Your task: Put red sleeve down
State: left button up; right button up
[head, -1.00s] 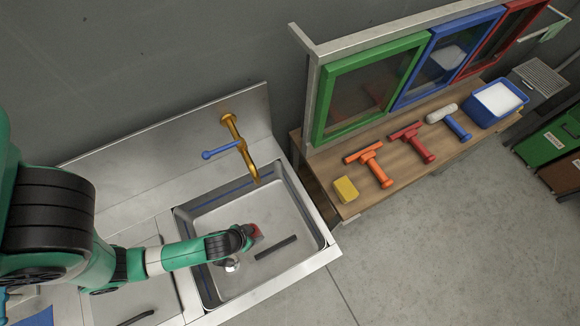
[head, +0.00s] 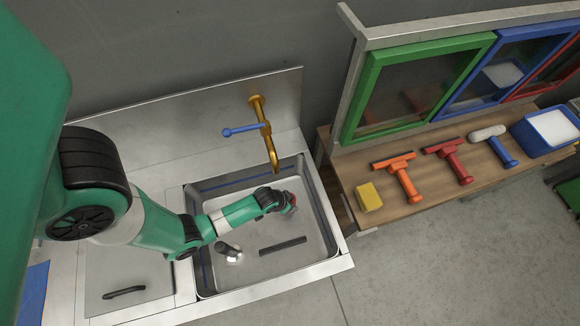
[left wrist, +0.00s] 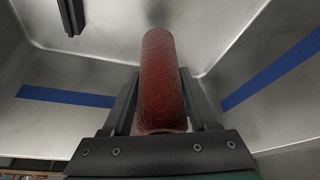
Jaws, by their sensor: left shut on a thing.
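The red sleeve (left wrist: 163,80) is a rough, dark red cylinder. In the left wrist view it stands between the two fingers of my left gripper (left wrist: 163,98), which is shut on it. In the head view my left gripper (head: 284,202) is inside the sink basin (head: 212,275), toward its right side, with a bit of the red sleeve (head: 291,202) showing at its tip. I cannot tell whether the sleeve touches the basin. My right gripper is not in view.
A dark bar (head: 283,246) lies on the basin floor near the drain (head: 232,255). A brass faucet (head: 265,130) with a blue lever hangs over the basin. A yellow sponge (head: 369,197) and several squeegee-like tools lie on the wooden bench (head: 430,215) to the right.

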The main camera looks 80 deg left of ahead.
pick_arm(q)
jog(key=shift+w+a+f+b, duration=0.15)
jog(key=shift+f+b, duration=0.75)
jog(key=shift+f, duration=0.9)
jog(key=shift+f, duration=0.2)
jog(key=o, duration=1.4)
jog(key=shift+r, duration=0.1)
jog(key=shift+c, duration=0.2)
jog(key=p+v, duration=0.7)
jog(key=v, duration=0.5)
jog(key=shift+r, duration=0.15)
